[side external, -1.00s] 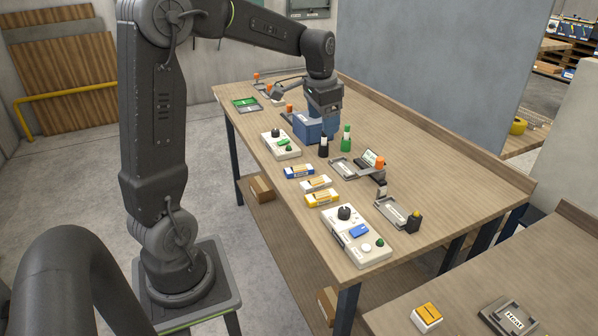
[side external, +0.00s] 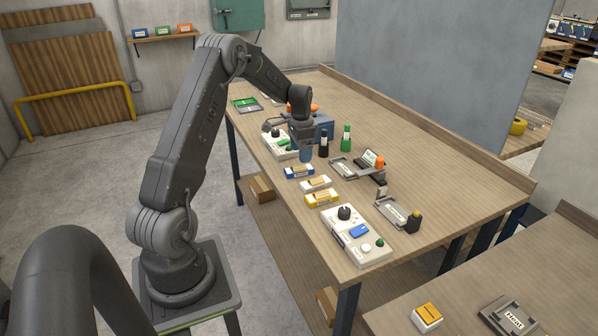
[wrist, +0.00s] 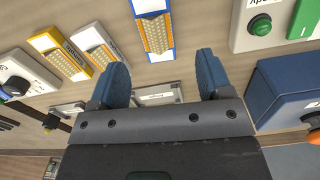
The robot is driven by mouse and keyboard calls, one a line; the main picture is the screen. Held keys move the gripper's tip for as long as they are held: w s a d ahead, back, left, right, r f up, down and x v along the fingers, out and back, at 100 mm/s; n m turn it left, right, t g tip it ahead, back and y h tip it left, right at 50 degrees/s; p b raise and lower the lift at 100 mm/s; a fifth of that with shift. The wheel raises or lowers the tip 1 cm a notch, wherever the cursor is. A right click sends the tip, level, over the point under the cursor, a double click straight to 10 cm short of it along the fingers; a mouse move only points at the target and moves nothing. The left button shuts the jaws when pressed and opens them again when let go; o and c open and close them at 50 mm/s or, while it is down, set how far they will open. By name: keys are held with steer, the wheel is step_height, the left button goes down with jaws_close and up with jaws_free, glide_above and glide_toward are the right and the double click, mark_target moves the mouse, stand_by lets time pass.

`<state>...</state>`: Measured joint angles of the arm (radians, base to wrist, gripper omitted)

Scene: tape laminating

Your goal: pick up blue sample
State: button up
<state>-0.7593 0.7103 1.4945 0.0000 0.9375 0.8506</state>
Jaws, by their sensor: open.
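The blue sample (side external: 299,172) is a small blue-and-white block with a tan patterned top. It lies on the table at the far end of a row of samples. In the wrist view the blue sample (wrist: 154,30) shows at the top, ahead of the fingertips and between their lines. My gripper (side external: 305,154) is above the table, just beyond the blue sample in the side view. In the wrist view my gripper (wrist: 168,78) has its two blue fingers spread wide with nothing between them.
A white sample (side external: 316,184) and a yellow sample (side external: 322,199) lie beside the blue one. Bare table lies along the right.

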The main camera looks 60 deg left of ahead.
mark_target(303, 166)
steer(key=shift+w+d+f, duration=0.1)
steer(key=shift+w+f, duration=0.05)
steer(key=shift+f, duration=1.35)
steer(key=shift+w+d+f, duration=0.1)
steer(key=shift+f, duration=1.4)
steer(key=shift+c, duration=0.3)
steer(key=c, duration=1)
steer(key=shift+o, duration=0.2)
steer(key=shift+r, duration=0.15)
